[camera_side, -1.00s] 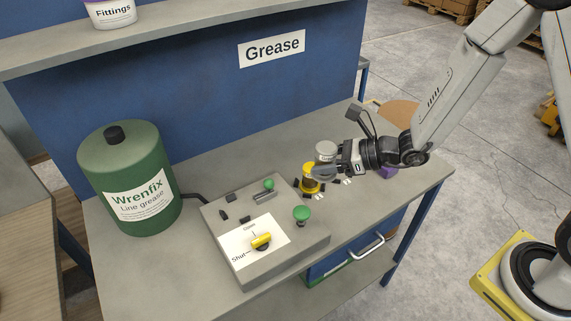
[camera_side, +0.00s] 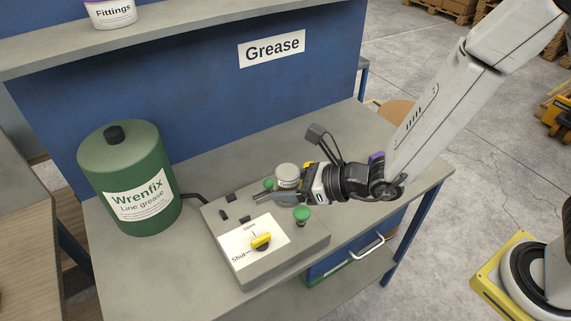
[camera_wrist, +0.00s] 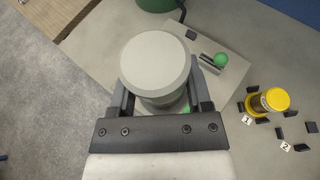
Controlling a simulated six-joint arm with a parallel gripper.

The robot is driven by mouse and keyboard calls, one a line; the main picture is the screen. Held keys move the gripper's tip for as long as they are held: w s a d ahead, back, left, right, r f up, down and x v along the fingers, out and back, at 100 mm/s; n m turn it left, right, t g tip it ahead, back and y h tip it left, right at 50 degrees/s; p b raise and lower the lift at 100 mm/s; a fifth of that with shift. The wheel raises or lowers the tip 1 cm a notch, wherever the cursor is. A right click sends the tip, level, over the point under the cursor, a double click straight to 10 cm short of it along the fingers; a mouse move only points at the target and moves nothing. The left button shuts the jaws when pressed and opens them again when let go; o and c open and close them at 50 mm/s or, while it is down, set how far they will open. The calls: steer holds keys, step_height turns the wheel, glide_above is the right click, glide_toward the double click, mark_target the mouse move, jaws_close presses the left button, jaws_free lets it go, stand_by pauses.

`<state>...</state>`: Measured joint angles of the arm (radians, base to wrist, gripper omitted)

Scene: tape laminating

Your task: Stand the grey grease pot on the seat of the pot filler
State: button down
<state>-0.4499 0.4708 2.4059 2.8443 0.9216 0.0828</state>
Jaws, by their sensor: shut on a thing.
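The grey grease pot (camera_side: 287,174) is held upright in my gripper (camera_side: 284,195). In the wrist view the round grey lid of the pot (camera_wrist: 156,62) sits between the two fingers of my gripper (camera_wrist: 160,92). The pot filler (camera_side: 285,258) is a grey block on the bench with a yellow lever, green knobs and dark stubs. The pot is over the back right part of the filler, near a green knob and a metal rod. The seat is hidden under the pot and gripper, and I cannot tell whether the pot touches it.
A green Wrenfix line grease drum (camera_side: 125,178) stands left of the filler, joined by a dark hose. A yellow-lidded pot (camera_wrist: 269,101) stands among dark stubs by labels 1 and 2. A shelf (camera_side: 180,38) runs above the back. The bench's back middle is clear.

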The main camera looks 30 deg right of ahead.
steer(key=w+a+f, duration=0.1)
steer(key=w+f, duration=0.1)
steer(key=w, duration=0.1)
steer(key=w+a+f, duration=0.2)
steer(key=w+f, duration=0.1)
steer(key=w, duration=0.1)
steer(key=w+a+f, duration=0.2)
steer(key=w+f, duration=0.1)
steer(key=w, duration=0.1)
steer(key=shift+w, duration=0.1)
steer(key=shift+w+a+f, duration=0.35)
steer(key=shift+w+f, duration=0.15)
steer(key=shift+f, duration=0.2)
steer(key=shift+w+f, duration=0.15)
steer(key=shift+w+a+f, duration=0.1)
steer(key=shift+f, duration=1.55)
steer(key=shift+f, duration=0.15)
